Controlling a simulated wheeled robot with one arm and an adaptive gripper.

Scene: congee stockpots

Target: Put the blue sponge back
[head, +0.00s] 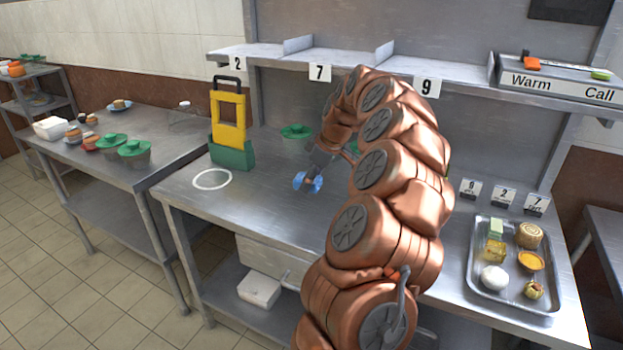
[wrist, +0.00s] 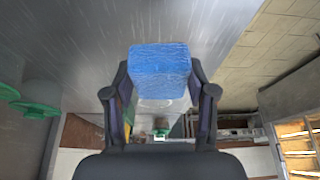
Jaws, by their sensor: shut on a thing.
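The blue sponge (head: 301,180) is held in my gripper (head: 313,179) over the middle of the steel worktable (head: 255,225). In the wrist view the sponge (wrist: 160,70) is a blue block between the two fingers of my gripper (wrist: 158,93), which is shut on it. It looks held above the tabletop, but the exact gap is hard to tell. A white ring marking (head: 212,188) lies on the worktable left of the sponge, with nothing on it. Part of a pale ring (wrist: 155,103) also shows just beyond the sponge in the wrist view.
A yellow and green caddy (head: 232,153) stands behind the ring. A green-lidded pot (head: 297,131) is at the back. A tray of food (head: 482,294) sits at the right. A numbered shelf (head: 270,60) overhangs the back. The tabletop between ring and sponge is clear.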

